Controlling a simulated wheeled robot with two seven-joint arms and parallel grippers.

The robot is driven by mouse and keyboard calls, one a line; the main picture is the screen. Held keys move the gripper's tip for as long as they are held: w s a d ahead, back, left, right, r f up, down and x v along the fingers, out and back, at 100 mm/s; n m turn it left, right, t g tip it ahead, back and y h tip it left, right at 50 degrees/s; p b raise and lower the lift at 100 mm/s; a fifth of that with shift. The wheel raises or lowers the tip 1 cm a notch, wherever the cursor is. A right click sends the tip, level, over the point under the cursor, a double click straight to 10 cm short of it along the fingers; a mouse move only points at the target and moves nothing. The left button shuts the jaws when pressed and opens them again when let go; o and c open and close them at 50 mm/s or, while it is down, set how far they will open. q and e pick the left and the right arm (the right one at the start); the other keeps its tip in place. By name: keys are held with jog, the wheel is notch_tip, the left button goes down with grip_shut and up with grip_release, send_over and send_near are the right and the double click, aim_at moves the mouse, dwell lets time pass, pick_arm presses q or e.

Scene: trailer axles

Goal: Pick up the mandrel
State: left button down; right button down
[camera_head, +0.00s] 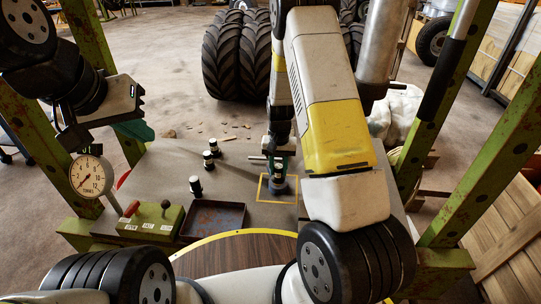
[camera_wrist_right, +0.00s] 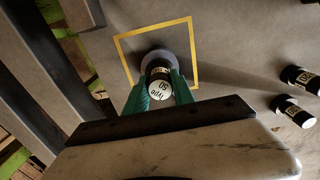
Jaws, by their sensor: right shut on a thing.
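The mandrel (camera_wrist_right: 160,92), a black cylinder with a white top marked 50, stands on a round grey base inside a yellow square outline. My right gripper (camera_wrist_right: 162,84) has its green fingers on either side of the mandrel and is shut on it. In the head view the right gripper (camera_head: 279,167) is above the yellow square, with the dark base (camera_head: 279,186) below it. My left gripper (camera_head: 132,128) is at the upper left, away from the mandrel; its finger opening is not clear.
Several similar black-and-white cylinders (camera_head: 195,186) stand on the grey bench (camera_head: 240,160) left of the square. A dark tray (camera_head: 213,219), a green control box (camera_head: 150,221) and a dial gauge (camera_head: 91,175) are at the left. Green frame posts (camera_head: 478,165) flank the bench.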

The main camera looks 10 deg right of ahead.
notch_tip(320, 180, up, 2)
jog(key=shift+r, duration=0.2)
jog(key=s+a+r, duration=0.1)
jog(key=s+a, duration=0.3)
jog(key=s, duration=1.1)
jog(key=shift+s+a, duration=0.15)
jog(key=shift+s, duration=0.1)
jog(key=shift+r, duration=0.1)
